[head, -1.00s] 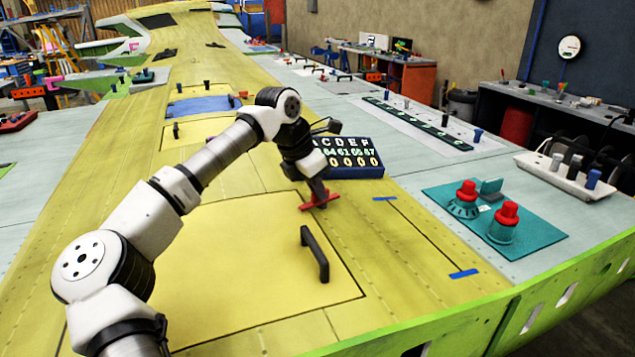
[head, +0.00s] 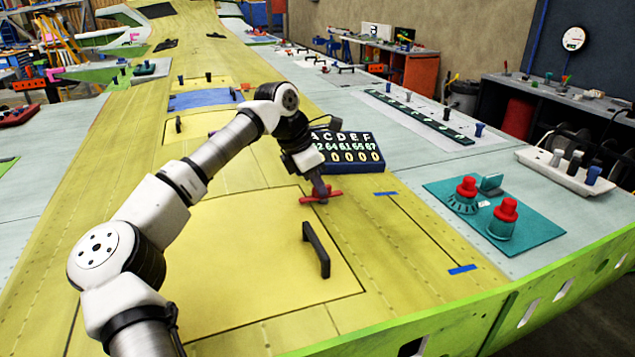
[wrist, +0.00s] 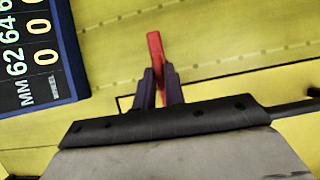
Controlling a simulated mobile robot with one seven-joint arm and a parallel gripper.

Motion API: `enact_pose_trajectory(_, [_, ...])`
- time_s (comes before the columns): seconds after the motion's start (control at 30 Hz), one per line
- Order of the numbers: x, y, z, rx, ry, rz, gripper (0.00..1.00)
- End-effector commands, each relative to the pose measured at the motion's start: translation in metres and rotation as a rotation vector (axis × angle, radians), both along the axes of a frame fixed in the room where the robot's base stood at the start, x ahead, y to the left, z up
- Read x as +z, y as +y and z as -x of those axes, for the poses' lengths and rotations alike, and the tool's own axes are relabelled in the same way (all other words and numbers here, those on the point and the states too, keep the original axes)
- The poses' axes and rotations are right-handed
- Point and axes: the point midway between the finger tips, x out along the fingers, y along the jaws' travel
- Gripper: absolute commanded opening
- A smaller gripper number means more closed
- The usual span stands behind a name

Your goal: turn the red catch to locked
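The red catch (head: 333,193) is a small red bar on the yellow wing skin, at the far edge of a panel outline. In the head view it lies nearly level across the picture. My gripper (head: 321,195) points down onto it. In the wrist view the red catch (wrist: 155,48) stands up between the two dark fingers of my gripper (wrist: 160,85), with its far end sticking out beyond them. The fingers look closed on its sides. The catch's near part is hidden by the gripper.
A dark blue counter board (head: 350,152) stands just behind the catch. A black handle (head: 316,250) rises from the yellow panel (head: 230,260) in front. A teal plate (head: 535,235) with two red-topped knobs lies to the right. Bare wing skin surrounds the catch.

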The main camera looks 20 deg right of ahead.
Motion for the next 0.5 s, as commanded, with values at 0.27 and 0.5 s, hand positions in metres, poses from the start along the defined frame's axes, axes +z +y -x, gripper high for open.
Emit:
enact_pose_trajectory(0.27, [0.0006,0.0001,-0.0002,0.0,-0.001,0.001,0.33])
enact_pose_trajectory(0.5, [0.0034,0.0015,-0.0004,0.002,-0.001,0.0,0.33])
